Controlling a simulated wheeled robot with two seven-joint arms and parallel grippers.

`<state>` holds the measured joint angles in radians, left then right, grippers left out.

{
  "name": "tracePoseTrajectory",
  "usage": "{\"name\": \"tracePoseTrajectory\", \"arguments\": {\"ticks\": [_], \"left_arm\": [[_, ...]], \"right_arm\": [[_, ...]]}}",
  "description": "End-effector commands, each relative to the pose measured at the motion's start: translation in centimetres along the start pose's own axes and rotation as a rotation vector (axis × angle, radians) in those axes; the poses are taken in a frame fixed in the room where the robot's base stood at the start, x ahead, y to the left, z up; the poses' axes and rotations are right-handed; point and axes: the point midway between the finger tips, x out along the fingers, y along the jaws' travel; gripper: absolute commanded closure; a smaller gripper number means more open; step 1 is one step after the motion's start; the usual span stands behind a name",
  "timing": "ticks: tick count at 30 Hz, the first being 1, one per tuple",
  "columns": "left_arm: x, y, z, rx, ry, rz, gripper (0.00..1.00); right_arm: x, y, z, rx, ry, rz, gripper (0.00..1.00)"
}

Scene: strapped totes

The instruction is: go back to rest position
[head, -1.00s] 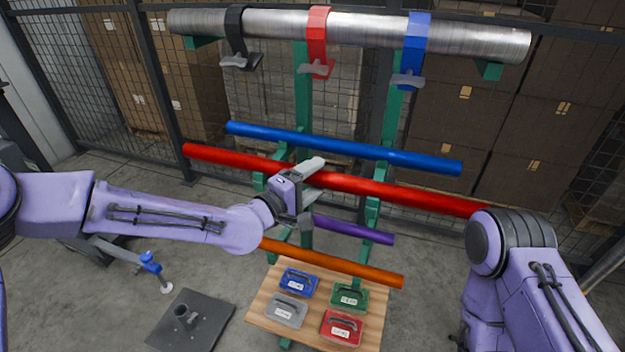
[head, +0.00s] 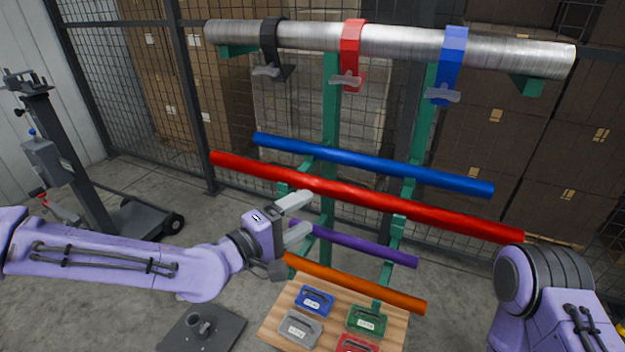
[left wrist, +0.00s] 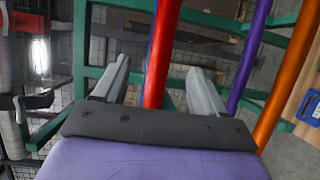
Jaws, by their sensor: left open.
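My left gripper (head: 303,217) is open and empty, in front of the green rack, near the red bar. In the left wrist view its two fingers (left wrist: 155,90) stand apart with the red bar (left wrist: 160,60) seen beyond the gap; I see no contact. My right arm (head: 545,295) shows at the right edge of the head view, and its gripper is out of view.
The rack carries a blue bar (head: 370,164), the red bar (head: 430,210), a purple bar (head: 360,243) and an orange bar (head: 370,287). Above is a steel pipe (head: 400,42) with straps. Coloured totes sit on a wooden board (head: 285,320). A wheeled stand (head: 75,150) is at left.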

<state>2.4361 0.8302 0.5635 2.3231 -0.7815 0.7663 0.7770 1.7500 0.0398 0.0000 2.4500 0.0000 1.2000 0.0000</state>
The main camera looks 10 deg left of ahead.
Motion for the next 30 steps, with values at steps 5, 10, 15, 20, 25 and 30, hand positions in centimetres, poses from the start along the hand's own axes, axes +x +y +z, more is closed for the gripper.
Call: {"name": "tracePoseTrajectory", "arguments": {"ticks": [5,10,15,20,25,30], "left_arm": [[-0.3,-0.6,-1.7,0.084,0.095,-0.011,0.29],[-4.4,-14.8,-3.5,0.166,0.263,-0.406,0.29],[-13.4,-27.6,-3.1,0.279,0.316,-0.841,0.29],[-24.9,-35.7,-2.0,0.420,0.295,-1.236,0.29],[-33.8,-39.3,-0.1,0.530,0.187,-1.489,0.29],[-35.7,-40.4,1.6,0.540,0.121,-1.536,0.29]], "right_arm": [[0.0,0.0,0.0,0.000,0.000,0.000,0.57],[0.0,0.0,0.0,0.000,0.000,0.000,0.57],[0.0,0.0,0.0,0.000,0.000,0.000,0.57],[0.0,0.0,0.0,0.000,0.000,0.000,0.57],[0.0,0.0,0.0,0.000,0.000,0.000,0.57],[0.0,0.0,0.0,0.000,0.000,0.000,0.57]]}}
